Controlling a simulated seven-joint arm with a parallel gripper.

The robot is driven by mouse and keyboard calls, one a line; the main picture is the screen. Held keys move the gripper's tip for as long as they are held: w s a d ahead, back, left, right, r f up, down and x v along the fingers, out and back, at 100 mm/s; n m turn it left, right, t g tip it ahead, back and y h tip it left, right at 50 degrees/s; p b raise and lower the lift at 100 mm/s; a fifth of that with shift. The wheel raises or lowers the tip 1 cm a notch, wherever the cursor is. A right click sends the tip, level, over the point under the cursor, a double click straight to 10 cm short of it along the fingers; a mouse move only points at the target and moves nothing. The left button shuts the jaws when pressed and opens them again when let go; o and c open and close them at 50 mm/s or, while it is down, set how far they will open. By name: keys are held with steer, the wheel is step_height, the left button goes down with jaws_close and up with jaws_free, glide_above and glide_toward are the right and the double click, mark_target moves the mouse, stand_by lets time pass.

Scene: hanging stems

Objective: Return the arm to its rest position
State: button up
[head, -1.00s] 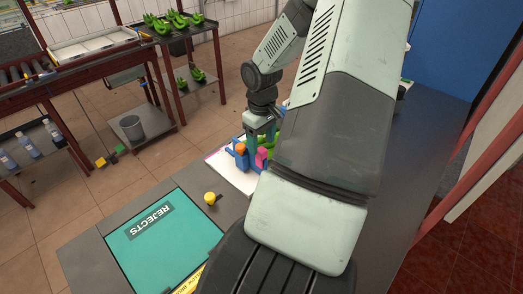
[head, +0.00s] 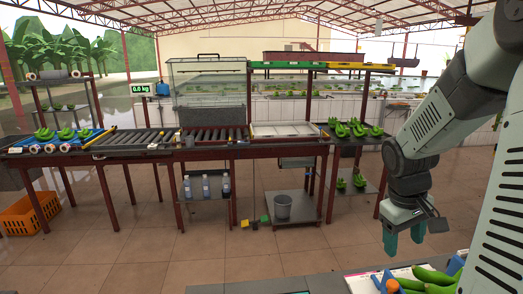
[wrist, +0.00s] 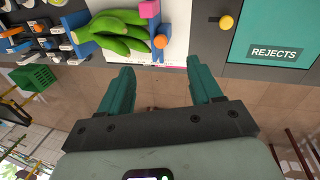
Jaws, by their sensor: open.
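My gripper (head: 405,240) hangs from the arm at the right of the head view, its teal fingers pointing down. In the wrist view my gripper (wrist: 160,88) has its two teal fingers well apart, with nothing between them but floor and the table edge. Green bananas (head: 430,280) lie at the bottom right of the head view, below the gripper and apart from it. In the wrist view the bananas (wrist: 118,32) lie beside a blue holder, a pink block (wrist: 149,9) and an orange ball (wrist: 160,41).
The teal REJECTS panel (wrist: 275,35) and a yellow knob (wrist: 226,22) are on the work table. A roller conveyor bench (head: 200,150) stands farther back, with a grey bucket (head: 282,206) and an orange crate (head: 28,212) near it.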

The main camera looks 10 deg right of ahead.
steer(key=s+a+r+n+t+h, duration=0.15)
steer(key=a+r+t, duration=0.35)
steer(key=a+r, duration=1.15)
steer(key=s+a+m+y, duration=0.2)
steer(key=s+a+y, duration=0.2)
steer(key=s+a, duration=0.4)
steer(key=s, duration=0.5)
steer(key=shift+s+a, duration=0.15)
steer(key=shift+s, duration=0.1)
steer(key=shift+m, duration=0.25)
